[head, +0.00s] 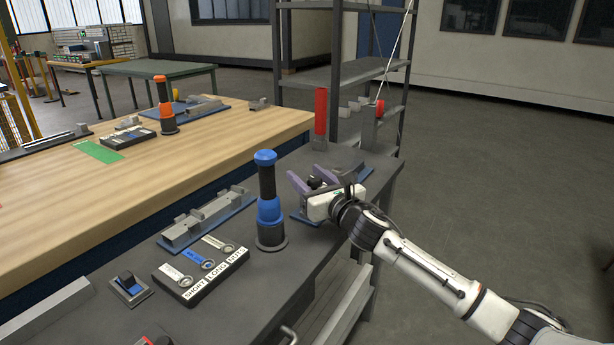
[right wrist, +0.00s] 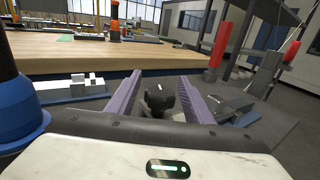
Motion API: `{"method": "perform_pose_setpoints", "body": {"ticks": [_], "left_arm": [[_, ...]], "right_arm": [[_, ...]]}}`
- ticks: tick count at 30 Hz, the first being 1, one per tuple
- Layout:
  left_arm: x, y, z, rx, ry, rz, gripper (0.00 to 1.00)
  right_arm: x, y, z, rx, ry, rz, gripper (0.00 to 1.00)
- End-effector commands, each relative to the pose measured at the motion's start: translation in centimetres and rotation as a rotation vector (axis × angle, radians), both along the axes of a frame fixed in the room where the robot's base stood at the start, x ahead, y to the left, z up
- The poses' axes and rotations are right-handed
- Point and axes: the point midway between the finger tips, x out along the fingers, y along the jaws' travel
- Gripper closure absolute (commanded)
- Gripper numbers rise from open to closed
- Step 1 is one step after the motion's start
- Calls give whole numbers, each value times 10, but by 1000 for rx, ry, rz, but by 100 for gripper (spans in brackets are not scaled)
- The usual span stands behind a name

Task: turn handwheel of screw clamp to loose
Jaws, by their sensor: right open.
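My right gripper (head: 309,177) reaches in from the right over the dark bench, its two purple fingers apart. In the right wrist view the open fingers (right wrist: 163,74) stand on either side of a black lobed knob, which looks like the handwheel (right wrist: 159,98). A gap shows between the knob and each finger. In the head view a small dark part of the handwheel (head: 317,182) shows between the fingers. The clamp's body is mostly hidden by my gripper; a blue base edge (head: 300,217) shows beneath. My left gripper is not in view.
A blue-and-black upright cylinder (head: 269,205) stands close left of my right gripper. A red cylinder (head: 321,110) stands behind it. A label tray (head: 203,270) and a grey fixture (head: 207,218) lie further left. A wooden table (head: 220,140) adjoins behind.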

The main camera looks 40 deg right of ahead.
Motion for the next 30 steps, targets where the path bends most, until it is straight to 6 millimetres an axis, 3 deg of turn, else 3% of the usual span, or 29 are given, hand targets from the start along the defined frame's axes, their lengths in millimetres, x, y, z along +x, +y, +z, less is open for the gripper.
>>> {"method": "perform_pose_setpoints", "body": {"ticks": [10, 17, 30], "left_arm": [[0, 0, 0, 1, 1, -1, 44], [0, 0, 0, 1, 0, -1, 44], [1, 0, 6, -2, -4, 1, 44]], "right_arm": [[3, 0, 0, 0, 0, 1, 55], [3, 0, 0, 0, 0, 0, 94], [3, 1, 2, -7, 1, 95, 94]]}}
